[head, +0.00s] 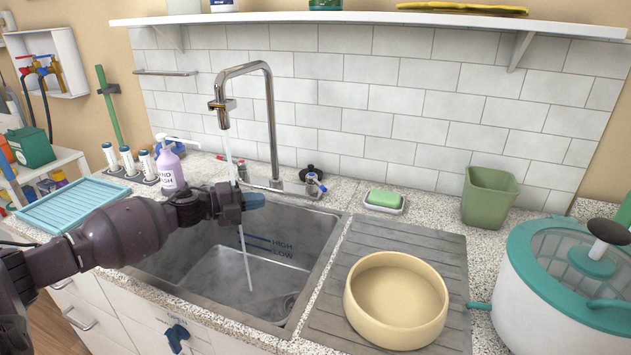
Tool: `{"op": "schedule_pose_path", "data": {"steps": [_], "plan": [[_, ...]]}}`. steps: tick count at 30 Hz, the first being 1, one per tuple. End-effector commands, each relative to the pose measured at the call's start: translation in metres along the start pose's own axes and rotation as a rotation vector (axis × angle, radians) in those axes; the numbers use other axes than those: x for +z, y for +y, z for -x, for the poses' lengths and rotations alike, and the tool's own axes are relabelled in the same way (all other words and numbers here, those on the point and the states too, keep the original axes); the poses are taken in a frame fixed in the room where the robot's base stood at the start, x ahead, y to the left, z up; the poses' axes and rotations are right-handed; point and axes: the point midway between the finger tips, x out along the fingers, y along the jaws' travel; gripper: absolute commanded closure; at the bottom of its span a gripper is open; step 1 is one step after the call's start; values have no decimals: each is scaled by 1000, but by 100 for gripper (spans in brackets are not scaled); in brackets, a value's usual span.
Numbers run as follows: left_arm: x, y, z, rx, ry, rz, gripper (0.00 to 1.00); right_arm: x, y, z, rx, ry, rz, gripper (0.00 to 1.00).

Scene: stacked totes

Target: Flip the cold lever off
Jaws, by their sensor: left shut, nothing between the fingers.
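A chrome faucet (267,110) stands behind the sink (212,262), and a thin stream of water falls from its spout into the basin. A small chrome valve with a blue-marked lever (317,184), which looks like the cold one, stands right of the faucet base. A red-marked part, likely the hot lever, shows at the left of the base. My left gripper (254,201) reaches in from the left over the sink, close to the water stream. It is shut and empty, with its blue tip left of the cold lever and apart from it. My right gripper is not in view.
A beige bowl (396,300) sits on the grey drainboard (350,250) right of the sink. Green soap (383,198) lies in a dish behind it. A purple soap bottle (170,170) stands near my left arm. A green cup (489,197) and a large teal-lidded pot (540,315) stand at the right.

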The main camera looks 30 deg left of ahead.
Motion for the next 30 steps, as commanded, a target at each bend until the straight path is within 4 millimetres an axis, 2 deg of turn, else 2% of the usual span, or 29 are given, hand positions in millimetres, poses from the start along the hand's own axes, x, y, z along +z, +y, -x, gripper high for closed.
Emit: {"op": "schedule_pose_path", "data": {"steps": [5,17,23,30], "plan": [[0,-1,0,0,1,-2,100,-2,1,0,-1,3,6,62],[0,-1,-4,0,1,-2,100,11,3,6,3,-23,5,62],[0,0,-25,0,2,-2,100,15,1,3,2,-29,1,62],[0,1,-61,0,1,-2,100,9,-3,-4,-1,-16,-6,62]]}}
